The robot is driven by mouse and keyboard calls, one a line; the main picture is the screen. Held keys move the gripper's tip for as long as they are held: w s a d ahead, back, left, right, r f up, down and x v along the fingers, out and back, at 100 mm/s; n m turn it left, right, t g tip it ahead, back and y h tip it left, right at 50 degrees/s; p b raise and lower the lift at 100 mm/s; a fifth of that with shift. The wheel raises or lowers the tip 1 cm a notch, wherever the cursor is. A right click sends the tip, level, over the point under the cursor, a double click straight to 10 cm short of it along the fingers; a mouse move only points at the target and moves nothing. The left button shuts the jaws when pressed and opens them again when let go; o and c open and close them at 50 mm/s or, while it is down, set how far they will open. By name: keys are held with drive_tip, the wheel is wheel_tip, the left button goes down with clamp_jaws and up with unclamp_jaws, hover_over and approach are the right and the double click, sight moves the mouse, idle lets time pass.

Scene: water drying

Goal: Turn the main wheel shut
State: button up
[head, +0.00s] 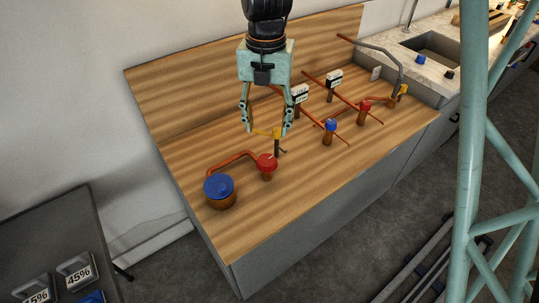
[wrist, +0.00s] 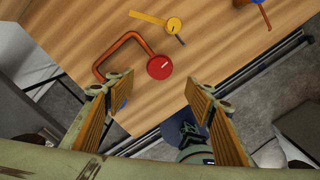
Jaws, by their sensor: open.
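A red round wheel (head: 266,161) with a pale mark on top stands on a short post at the end of a copper pipe. It also shows in the wrist view (wrist: 160,67), just beyond the space between the fingertips. No label shows which wheel is the main one. My gripper (head: 266,132) is open and empty, pointing down above the wooden counter. A larger blue-topped round vessel (head: 219,188) stands at the pipe's other end, mostly hidden in the wrist view.
A faucet and sink (head: 434,48) are at the far right. The counter's front is clear.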

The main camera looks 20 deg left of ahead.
sight(267, 158)
drive_tip(key=shift+f, duration=0.1)
idle(0.3)
drive_tip(key=shift+f+b, duration=1.35)
drive_tip(key=shift+f, duration=5.45)
drive_tip(key=c, duration=0.8)
